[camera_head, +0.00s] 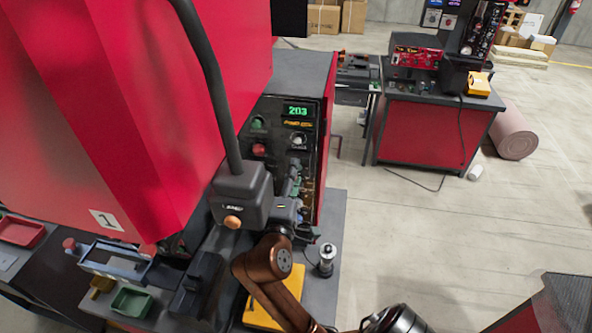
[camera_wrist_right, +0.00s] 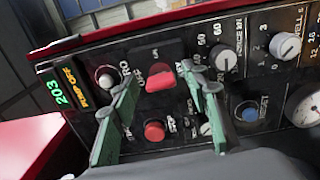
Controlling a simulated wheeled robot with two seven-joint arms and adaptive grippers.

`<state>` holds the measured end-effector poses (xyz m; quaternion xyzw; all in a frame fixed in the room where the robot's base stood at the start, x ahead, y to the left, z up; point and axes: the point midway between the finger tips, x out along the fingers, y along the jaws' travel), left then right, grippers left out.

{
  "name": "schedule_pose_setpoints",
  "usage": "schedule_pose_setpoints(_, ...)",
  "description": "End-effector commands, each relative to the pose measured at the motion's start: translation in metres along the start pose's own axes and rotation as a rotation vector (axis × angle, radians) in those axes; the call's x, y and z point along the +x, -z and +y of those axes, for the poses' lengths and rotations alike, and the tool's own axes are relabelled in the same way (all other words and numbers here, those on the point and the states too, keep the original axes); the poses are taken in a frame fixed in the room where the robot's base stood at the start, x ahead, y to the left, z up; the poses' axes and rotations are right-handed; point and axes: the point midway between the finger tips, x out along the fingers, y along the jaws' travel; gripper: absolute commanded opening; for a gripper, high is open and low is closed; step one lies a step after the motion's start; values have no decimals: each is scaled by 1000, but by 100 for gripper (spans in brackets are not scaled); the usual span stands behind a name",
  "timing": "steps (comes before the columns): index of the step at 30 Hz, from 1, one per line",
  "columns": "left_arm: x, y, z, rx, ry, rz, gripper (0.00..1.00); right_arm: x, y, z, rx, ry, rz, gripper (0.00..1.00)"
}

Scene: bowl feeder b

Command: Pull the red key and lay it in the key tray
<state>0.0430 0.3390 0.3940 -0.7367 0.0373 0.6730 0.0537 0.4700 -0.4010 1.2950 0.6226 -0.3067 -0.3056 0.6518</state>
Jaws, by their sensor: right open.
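A red piece (camera_wrist_right: 160,80), probably the red key, sits in a dark mount on the black control panel (camera_wrist_right: 140,55) in the right wrist view. My right gripper (camera_wrist_right: 160,75) is open, with one green finger on each side of that piece in the picture. I cannot tell whether they touch it. In the head view my right gripper (camera_head: 294,184) is at the panel front and hides the piece. At the lower left are a green tray (camera_head: 132,303), a grey-blue tray (camera_head: 117,262) and a red tray (camera_head: 20,231); I cannot tell which is the key tray. My left gripper is out of view.
A red button (camera_wrist_right: 154,131), a white knob (camera_wrist_right: 105,76) and a blue knob (camera_wrist_right: 248,111) surround the piece. A metal cylinder (camera_head: 326,260) stands on the bench. Open floor lies right.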

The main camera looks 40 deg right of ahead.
Motion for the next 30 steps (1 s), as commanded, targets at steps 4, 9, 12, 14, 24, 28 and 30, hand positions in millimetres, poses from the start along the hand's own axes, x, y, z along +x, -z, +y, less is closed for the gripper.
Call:
schedule_pose_setpoints(4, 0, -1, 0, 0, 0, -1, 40, 0, 0, -1, 0, 0, 0, 42)
schedule_pose_setpoints(9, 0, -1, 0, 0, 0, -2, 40, 0, 0, -1, 0, 1, 0, 42)
schedule_pose_setpoints(12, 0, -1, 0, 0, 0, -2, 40, 0, 0, -1, 0, 1, 0, 42)
schedule_pose_setpoints(14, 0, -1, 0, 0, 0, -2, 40, 0, 0, 0, -1, 1, 0, 42)
schedule_pose_setpoints(24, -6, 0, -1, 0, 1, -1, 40, 0, 0, -1, -1, 2, 0, 42)
schedule_pose_setpoints(28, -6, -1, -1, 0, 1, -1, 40, 0, 0, -1, -1, 1, 0, 42)
schedule_pose_setpoints(30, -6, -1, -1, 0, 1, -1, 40, 0, 0, -1, -1, 1, 0, 40)
